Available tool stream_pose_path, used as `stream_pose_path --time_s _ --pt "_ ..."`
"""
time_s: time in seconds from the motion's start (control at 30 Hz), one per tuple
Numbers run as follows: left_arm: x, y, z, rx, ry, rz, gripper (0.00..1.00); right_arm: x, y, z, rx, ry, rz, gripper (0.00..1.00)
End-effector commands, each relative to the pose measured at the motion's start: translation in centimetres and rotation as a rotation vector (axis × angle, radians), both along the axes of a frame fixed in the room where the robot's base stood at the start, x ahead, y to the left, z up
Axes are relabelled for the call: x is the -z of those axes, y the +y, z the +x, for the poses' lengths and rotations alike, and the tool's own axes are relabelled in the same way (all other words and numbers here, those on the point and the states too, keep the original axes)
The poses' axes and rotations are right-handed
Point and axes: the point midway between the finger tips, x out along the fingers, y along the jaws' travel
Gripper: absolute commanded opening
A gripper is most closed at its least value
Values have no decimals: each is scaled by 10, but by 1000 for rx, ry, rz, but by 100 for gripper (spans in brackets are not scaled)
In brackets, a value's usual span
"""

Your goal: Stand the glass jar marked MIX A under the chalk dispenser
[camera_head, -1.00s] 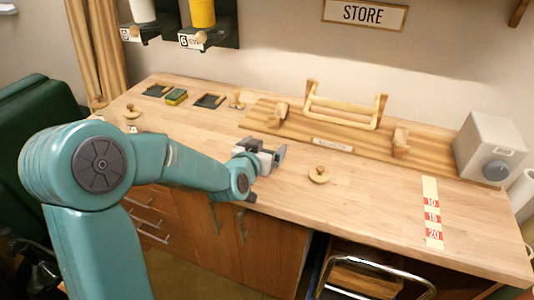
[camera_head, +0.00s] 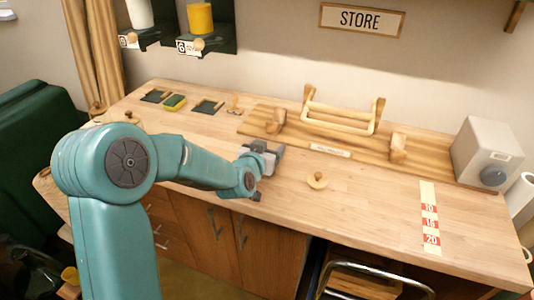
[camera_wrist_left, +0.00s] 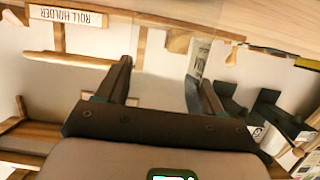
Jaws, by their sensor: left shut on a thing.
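My left gripper (camera_head: 264,158) is above the front middle of the wooden table in the camera_head view. In the wrist view its two fingers (camera_wrist_left: 165,80) stand apart, shut on what seems to be the clear glass jar. Its glass barely shows; a pale label with dark, unclear lettering (camera_wrist_left: 199,62) is beside one finger. At top left in the camera_head view, a white container (camera_head: 139,14) and a yellow container (camera_head: 200,19) are in dark wall dispensers. Their name labels are too small to read, so I cannot tell which is chalk. My right gripper is out of view.
The table (camera_head: 365,200) has a clear front. A green chair (camera_head: 38,150) stands left.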

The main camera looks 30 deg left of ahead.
Motion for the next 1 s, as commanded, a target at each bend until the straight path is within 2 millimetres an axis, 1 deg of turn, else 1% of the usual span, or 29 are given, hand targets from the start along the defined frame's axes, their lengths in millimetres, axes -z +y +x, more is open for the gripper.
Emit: stream_pose_path --time_s 0.13,0.23,0.33,0.43,0.5,0.6,0.7,0.8,0.9,1.0 --pt "-16 0 1 -2 -7 1 23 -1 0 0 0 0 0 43" --pt "-36 0 1 0 -10 1 23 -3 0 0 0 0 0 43" --pt "-64 0 1 -1 -12 1 23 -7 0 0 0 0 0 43" --pt "-99 0 0 0 -13 1 23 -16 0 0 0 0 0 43" --pt "-123 0 1 0 -11 0 23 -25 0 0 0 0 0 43" --pt "-152 0 1 0 -9 0 23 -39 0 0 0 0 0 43" --pt "-175 0 0 0 -7 -1 23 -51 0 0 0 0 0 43" --pt "-190 0 0 1 -5 0 23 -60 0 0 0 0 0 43" --pt "-197 0 0 0 -4 1 23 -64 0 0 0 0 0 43" --pt "-200 0 0 0 -4 0 23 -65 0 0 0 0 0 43"
